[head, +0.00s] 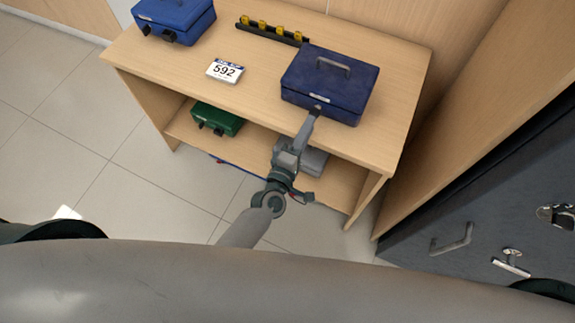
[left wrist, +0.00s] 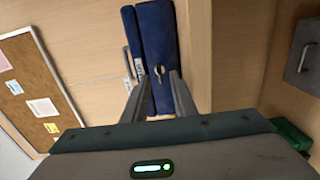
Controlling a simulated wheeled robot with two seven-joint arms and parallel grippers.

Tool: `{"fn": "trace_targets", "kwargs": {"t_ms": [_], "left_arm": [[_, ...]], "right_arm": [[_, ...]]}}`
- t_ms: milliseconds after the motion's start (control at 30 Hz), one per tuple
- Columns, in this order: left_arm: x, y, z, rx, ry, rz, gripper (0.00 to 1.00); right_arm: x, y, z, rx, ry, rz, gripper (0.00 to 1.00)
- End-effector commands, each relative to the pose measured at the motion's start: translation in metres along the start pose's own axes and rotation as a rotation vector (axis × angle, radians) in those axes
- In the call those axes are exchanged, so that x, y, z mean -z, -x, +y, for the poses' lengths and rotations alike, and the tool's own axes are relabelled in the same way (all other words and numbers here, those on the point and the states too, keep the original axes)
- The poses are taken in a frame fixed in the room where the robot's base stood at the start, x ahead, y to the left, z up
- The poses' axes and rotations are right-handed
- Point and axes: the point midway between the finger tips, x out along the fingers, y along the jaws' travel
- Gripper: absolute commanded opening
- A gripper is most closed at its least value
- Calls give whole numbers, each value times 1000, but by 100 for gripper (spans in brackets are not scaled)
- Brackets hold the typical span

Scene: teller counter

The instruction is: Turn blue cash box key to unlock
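A dark blue cash box (head: 330,82) with a grey top handle and a white label sits shut on the right part of the counter top. Its front also fills the upper middle of the left wrist view (left wrist: 159,35), turned on its side. A small metal key (left wrist: 159,72) shows at the lock on that front. My left gripper (head: 314,117) is right in front of the lock. In the left wrist view its two fingers (left wrist: 162,92) are apart, with the key just beyond and between their tips. I see no contact with the key. My right gripper is out of view.
Another blue cash box (head: 174,18) stands at the counter's far left. A 592 number card (head: 225,71) and a black rack with yellow pieces (head: 271,31) lie between. A green box (head: 217,118) and a grey box (head: 303,158) are on the lower shelf. A dark cabinet (head: 480,220) stands right.

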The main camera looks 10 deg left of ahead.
Motion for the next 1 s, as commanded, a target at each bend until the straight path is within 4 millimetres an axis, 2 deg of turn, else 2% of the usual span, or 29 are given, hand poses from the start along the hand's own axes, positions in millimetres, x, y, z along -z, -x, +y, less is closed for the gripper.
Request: {"fn": "trace_targets", "kwargs": {"t_ms": [400, 600, 800, 1000], "left_arm": [[-1, 82, -3, 3, 0, -1, 25], [0, 114, -3, 2, -1, -1, 25], [0, 132, -1, 1, -1, -1, 25], [0, 134, 0, 1, -1, -1, 25]], "right_arm": [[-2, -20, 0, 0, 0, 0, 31], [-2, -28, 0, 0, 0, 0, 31], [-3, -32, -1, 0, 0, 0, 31], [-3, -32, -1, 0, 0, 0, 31]]}}
